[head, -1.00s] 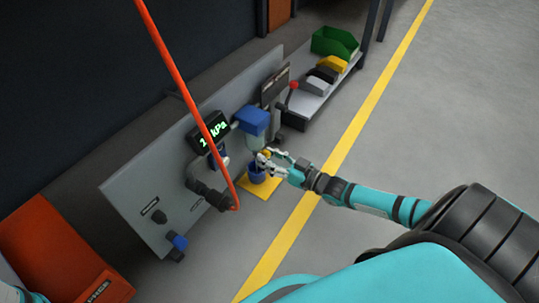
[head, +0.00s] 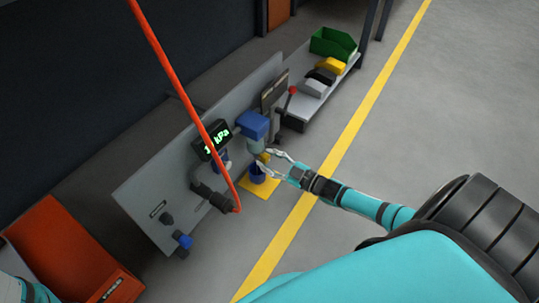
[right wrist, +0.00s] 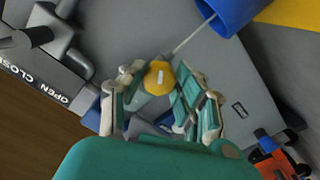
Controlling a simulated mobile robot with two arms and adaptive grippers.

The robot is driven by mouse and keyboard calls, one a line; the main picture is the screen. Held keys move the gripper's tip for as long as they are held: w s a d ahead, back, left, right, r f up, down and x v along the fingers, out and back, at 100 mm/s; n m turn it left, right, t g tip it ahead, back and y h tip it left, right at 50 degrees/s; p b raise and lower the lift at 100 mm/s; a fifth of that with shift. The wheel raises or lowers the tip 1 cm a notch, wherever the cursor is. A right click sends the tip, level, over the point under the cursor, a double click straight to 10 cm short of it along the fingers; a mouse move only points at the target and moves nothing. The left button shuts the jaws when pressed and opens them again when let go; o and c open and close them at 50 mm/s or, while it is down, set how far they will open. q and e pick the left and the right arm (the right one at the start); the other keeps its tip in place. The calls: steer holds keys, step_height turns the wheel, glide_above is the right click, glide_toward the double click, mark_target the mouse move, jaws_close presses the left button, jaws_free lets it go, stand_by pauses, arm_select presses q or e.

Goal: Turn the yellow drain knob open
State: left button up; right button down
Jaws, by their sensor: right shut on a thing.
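The yellow drain knob (right wrist: 158,77) is round with a pale mark on its face. It sits under the clear bowl (head: 255,145) of a blue-topped filter unit (head: 252,124) on a grey panel. My right gripper (head: 265,159) is at the knob, with one finger on each side of it. My left gripper is not in view.
The cup stands on a yellow floor patch (head: 270,187). A red hose (head: 183,90) hangs in front of the panel (head: 150,195). A kPa display (head: 212,141) and a red-tipped lever (head: 292,90) are close by. Open floor lies to the right.

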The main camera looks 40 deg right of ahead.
stand_by(0.4)
steer(key=c, duration=0.9)
jaws_free()
steer(key=shift+c, duration=0.2)
steer(key=v, duration=1.2)
